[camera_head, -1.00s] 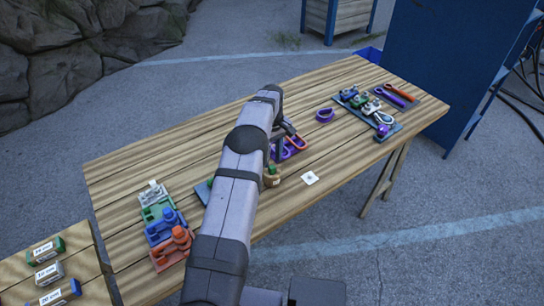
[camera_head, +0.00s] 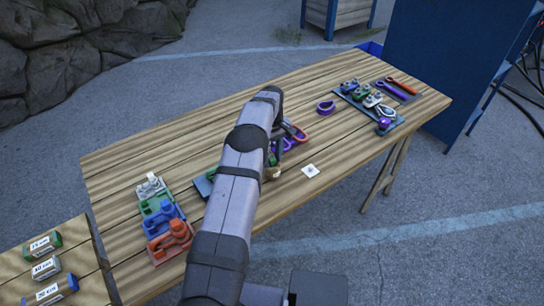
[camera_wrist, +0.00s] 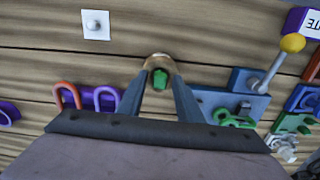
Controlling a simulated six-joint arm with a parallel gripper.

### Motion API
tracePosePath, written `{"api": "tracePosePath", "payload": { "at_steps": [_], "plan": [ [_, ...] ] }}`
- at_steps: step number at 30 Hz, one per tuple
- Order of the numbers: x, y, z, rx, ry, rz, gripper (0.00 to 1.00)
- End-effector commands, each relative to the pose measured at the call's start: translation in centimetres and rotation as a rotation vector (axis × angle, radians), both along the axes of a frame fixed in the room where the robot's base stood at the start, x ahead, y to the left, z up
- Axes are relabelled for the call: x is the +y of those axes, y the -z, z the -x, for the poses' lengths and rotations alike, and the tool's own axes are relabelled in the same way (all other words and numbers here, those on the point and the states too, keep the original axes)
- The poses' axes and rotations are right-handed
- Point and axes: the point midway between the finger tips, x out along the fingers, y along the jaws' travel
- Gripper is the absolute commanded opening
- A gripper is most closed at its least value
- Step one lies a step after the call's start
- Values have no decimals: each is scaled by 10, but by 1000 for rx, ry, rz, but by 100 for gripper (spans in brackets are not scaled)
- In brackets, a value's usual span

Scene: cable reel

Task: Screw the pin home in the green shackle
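The green shackle (camera_wrist: 235,118) lies at a blue-grey fixture block (camera_wrist: 212,100), right of my gripper in the wrist view. In the head view the block's end (camera_head: 203,187) shows left of my arm, which hides the rest. My gripper (camera_wrist: 160,70) points down with a finger on each side of a green piece (camera_wrist: 160,79), probably the pin's head. The green piece stands at a round tan holder (camera_wrist: 158,60), which also shows beside my arm in the head view (camera_head: 273,174). I cannot tell whether the fingers touch the green piece.
Purple and orange shackles (camera_wrist: 106,97) stand left of my gripper. A lever with a yellow ball (camera_wrist: 292,43) rises at the right. White, green, blue and red fixtures (camera_head: 160,217) line the table's left end. Tool boards (camera_head: 368,106) lie at the far right. A white card (camera_head: 310,170) lies flat.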

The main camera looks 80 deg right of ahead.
Motion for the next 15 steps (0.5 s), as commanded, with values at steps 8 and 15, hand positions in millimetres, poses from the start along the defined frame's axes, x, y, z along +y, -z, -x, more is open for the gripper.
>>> {"api": "tracePosePath", "payload": {
  "at_steps": [8, 15],
  "plan": [
    [0, 0, 0, 0, 0, 0, 0],
    [0, -5, 0, 0, 0, 0, 0]
  ]
}}
